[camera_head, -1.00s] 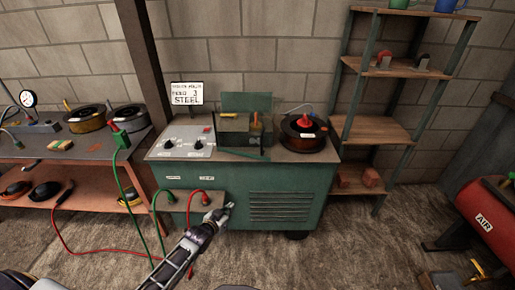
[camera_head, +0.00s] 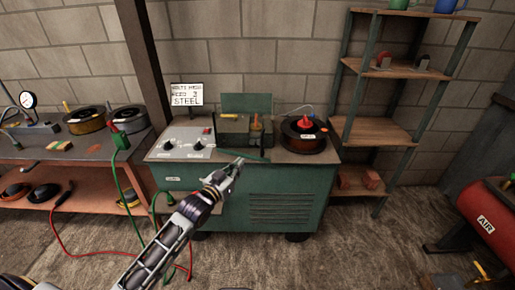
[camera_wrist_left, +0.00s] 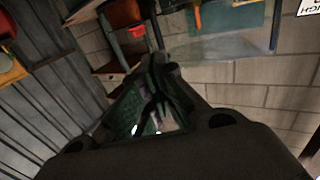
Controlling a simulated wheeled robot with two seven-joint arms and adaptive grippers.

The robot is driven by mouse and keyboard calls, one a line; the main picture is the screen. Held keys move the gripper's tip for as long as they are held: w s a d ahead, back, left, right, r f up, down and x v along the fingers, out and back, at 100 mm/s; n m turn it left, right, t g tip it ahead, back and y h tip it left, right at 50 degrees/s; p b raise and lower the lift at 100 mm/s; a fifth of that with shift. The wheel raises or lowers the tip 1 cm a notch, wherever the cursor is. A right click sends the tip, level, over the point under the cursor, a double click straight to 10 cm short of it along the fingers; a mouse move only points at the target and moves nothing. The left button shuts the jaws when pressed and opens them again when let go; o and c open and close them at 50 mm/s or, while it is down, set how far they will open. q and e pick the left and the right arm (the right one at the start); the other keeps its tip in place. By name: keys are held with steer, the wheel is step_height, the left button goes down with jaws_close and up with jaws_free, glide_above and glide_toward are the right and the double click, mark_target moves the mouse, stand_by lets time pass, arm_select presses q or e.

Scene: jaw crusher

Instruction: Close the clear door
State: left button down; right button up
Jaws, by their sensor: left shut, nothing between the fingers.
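The green machine (camera_head: 265,205) has an open box (camera_head: 232,130) on its top, with a raised green panel (camera_head: 246,102) behind it. The clear door is hard to make out in the head view. In the left wrist view a see-through panel (camera_wrist_left: 222,54) shows near the top, with a teal panel (camera_wrist_left: 236,14) overlapping it. My left gripper (camera_head: 240,162) is shut and empty at the machine's top front edge, close below the green strip (camera_head: 252,157). I cannot tell whether it touches. Its fingers (camera_wrist_left: 155,88) also show in the left wrist view. My right gripper is out of view.
A wire spool (camera_head: 304,134) sits right of the box, and a control panel (camera_head: 183,143) left of it. A workbench (camera_head: 60,150) stands left, a shelf rack (camera_head: 372,130) right. Green (camera_head: 130,185) and red cables hang in front on the left.

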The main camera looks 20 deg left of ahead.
arm_select(q)
steer(key=shift+w, duration=0.15)
glide_toward(261, 143)
steer(key=shift+a+x, duration=0.3)
steer(key=shift+x, duration=1)
steer(key=shift+d+b+x, duration=0.15)
steer(key=shift+b+x, duration=0.05)
steer(key=shift+x, duration=0.8)
steer(key=shift+d+b+x, duration=0.15)
steer(key=shift+b+x, duration=0.05)
steer(key=shift+x, duration=0.75)
steer(key=shift+w+d, duration=0.1)
steer(key=shift+w, duration=0.15)
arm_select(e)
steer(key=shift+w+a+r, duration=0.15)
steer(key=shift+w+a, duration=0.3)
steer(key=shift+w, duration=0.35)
arm_select(q)
steer(key=shift+w, duration=0.2)
